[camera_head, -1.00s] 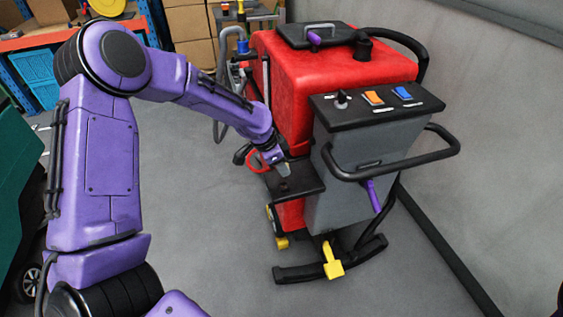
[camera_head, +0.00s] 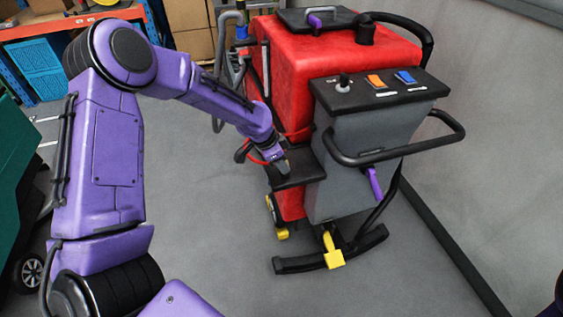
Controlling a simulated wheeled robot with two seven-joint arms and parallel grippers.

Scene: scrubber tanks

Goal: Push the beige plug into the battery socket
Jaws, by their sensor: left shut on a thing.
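My left gripper (camera_head: 281,163) reaches down to a black ledge (camera_head: 298,173) on the left side of the red and grey scrubber (camera_head: 292,70). It is shut on the beige plug (camera_head: 284,168), of which only a small greyish-beige part shows below the fingers. The plug is low at the ledge; whether it touches it or sits in an opening, I cannot tell. A red cable (camera_head: 256,157) loops beside the gripper. The battery socket cannot be made out, and the gripper and plug cover part of the ledge. My right gripper is out of view.
The grey control column (camera_head: 355,150) with its black handle loop (camera_head: 445,140) rises right of the ledge. Grey hoses (camera_head: 217,100) hang at the scrubber's far left. Shelving with a blue crate (camera_head: 35,70) stands at the back left. The floor before the scrubber is clear.

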